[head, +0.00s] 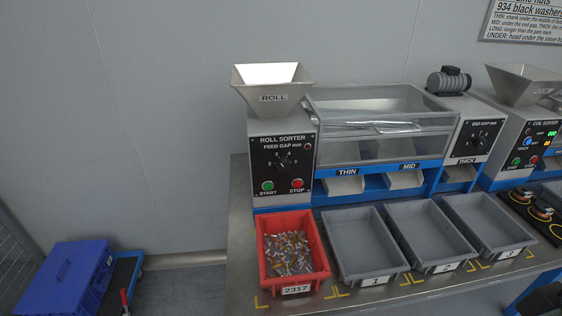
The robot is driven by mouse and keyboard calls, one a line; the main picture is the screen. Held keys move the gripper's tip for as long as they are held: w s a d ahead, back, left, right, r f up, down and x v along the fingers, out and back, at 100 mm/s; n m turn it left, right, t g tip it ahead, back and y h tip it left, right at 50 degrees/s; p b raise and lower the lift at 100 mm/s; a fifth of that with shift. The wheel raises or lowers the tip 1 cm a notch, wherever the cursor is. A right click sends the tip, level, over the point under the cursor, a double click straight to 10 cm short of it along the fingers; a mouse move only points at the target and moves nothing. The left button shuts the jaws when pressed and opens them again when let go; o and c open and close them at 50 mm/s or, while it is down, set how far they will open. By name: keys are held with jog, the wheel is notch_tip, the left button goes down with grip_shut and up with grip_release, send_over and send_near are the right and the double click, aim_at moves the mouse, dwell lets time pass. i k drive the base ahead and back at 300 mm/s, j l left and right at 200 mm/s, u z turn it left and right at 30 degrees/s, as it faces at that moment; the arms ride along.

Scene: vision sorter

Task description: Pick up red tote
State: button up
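The red tote (266,269) stands on the steel bench near its left front edge, below the roll sorter. It is open at the top and holds many small metal and brass-coloured parts. A white label on its front reads 2317. Nothing covers it. My gripper is not in the head view.
Three empty grey trays (376,278) stand in a row right of the red tote, the first close beside it. The roll sorter (284,160) rises behind. A blue crate (68,277) sits low at the left. Floor left of the steel bench (239,215) is partly clear.

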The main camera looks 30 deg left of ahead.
aim_at(292, 255)
jog(key=j, duration=2.05)
jog(key=i, duration=0.05)
